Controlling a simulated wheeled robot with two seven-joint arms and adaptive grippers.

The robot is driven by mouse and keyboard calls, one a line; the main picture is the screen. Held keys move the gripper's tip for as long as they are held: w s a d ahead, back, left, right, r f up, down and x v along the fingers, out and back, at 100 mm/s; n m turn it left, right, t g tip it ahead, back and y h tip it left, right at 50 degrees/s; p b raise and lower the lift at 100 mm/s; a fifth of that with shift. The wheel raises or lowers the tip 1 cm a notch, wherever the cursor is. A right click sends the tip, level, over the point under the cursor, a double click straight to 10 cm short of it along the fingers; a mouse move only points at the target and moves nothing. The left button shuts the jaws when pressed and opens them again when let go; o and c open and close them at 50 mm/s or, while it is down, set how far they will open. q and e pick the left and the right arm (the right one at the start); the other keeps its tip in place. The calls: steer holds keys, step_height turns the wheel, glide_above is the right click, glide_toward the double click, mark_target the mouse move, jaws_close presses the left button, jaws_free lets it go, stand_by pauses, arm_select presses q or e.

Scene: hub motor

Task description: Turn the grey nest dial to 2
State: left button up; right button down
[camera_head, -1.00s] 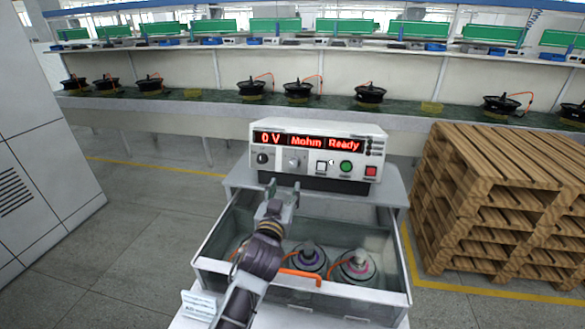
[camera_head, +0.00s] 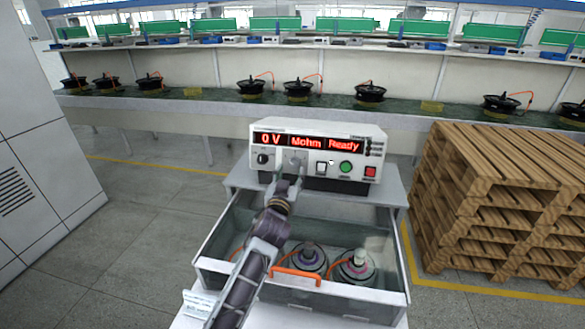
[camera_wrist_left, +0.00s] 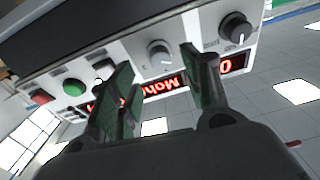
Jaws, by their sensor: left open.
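The grey dial (camera_wrist_left: 158,53) is a small round knob on the front of the white tester (camera_head: 318,143). In the wrist view, which shows the panel upside down, the dial lies between my left fingers but farther off, with a gap to each. Its pointer setting is too small to read. My left gripper (camera_head: 288,178) is open and empty, just in front of the dial; in the head view it partly covers the dial. The green-padded fingers also show in the wrist view (camera_wrist_left: 158,78). The display reads 0 V, Mohm, Ready. My right gripper is not in view.
A black dial (camera_head: 262,159) sits left of the grey one; a white switch (camera_head: 321,168), green button (camera_head: 345,167) and red button (camera_head: 370,171) sit right. Wooden pallets (camera_head: 500,200) stand at right.

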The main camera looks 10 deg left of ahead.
mark_target(293, 165)
arm_select(q)
steer(key=shift+w, duration=2.5)
steer(key=c, duration=1)
steer(key=shift+c, duration=0.2)
steer(key=shift+p, duration=0.35)
